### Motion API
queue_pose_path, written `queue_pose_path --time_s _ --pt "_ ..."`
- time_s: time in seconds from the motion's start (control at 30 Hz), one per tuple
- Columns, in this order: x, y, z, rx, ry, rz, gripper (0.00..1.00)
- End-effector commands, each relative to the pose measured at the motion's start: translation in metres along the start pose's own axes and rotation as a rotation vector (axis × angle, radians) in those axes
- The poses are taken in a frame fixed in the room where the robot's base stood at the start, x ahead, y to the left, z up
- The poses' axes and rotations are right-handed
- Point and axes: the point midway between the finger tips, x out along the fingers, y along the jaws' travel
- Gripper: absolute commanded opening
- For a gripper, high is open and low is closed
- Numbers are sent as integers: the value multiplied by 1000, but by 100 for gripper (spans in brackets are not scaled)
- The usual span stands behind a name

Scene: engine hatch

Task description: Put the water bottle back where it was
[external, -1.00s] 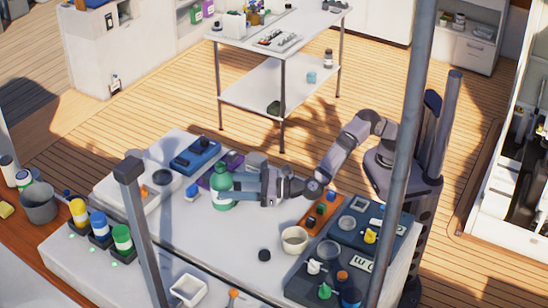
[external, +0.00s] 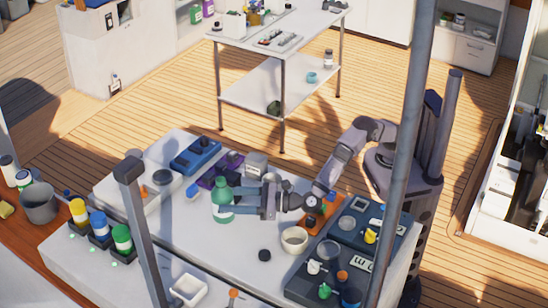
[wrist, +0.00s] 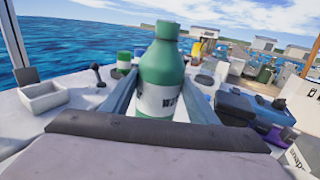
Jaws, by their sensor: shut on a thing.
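The water bottle is a green bottle (external: 222,189) with a white label and a green cap, upright over the white worktop. It also fills the middle of the wrist view (wrist: 162,75). My gripper (external: 224,200) has its two fingers around the bottle, one on each side, and is shut on it.
Behind the bottle are a purple tray (external: 217,175) and a blue case (external: 196,157). Green, blue and yellow capped bottles (external: 98,228) stand in holders at the front left. A cream bowl (external: 294,240) and black cap (external: 264,255) lie to the right. The worktop's middle front is clear.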

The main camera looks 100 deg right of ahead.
Motion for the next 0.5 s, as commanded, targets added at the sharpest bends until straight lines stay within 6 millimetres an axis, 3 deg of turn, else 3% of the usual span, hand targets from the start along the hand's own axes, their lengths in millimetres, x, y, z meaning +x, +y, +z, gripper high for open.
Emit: queue_pose_path --time_s 0.17,0.5 --pt "0 0 -3 0 -2 0 22" --pt "0 0 -41 -1 -2 0 22"
